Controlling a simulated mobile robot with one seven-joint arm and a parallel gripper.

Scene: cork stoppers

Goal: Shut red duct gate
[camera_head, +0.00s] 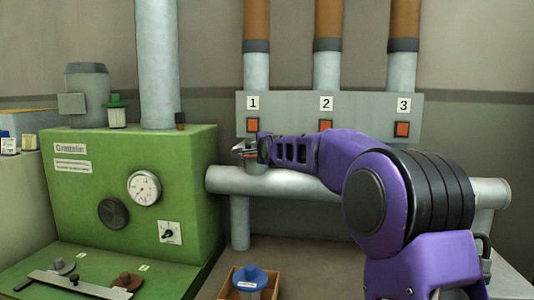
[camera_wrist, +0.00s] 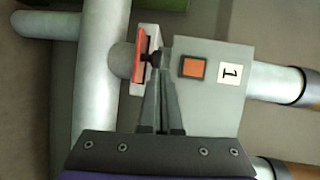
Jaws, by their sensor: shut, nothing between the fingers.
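The red duct gate shows in the wrist view as a thin red plate (camera_wrist: 140,52) in a pale frame, at the stub between the grey panel and the large pipe. A small dark knob or tip sits beside it. My gripper (camera_wrist: 157,62) is shut and empty, with its fingertips right at this knob; I cannot tell whether they touch it. In the head view my gripper (camera_head: 245,150) is just below the panel's number 1, and it and my arm hide most of the gate there.
The grey panel (camera_head: 290,105) carries labels 1, 2 and 3, each above an orange square. A thick horizontal pipe (camera_head: 225,180) runs below. A green machine (camera_head: 85,180) stands at left. A blue-topped object (camera_head: 250,278) is in a wooden box in front.

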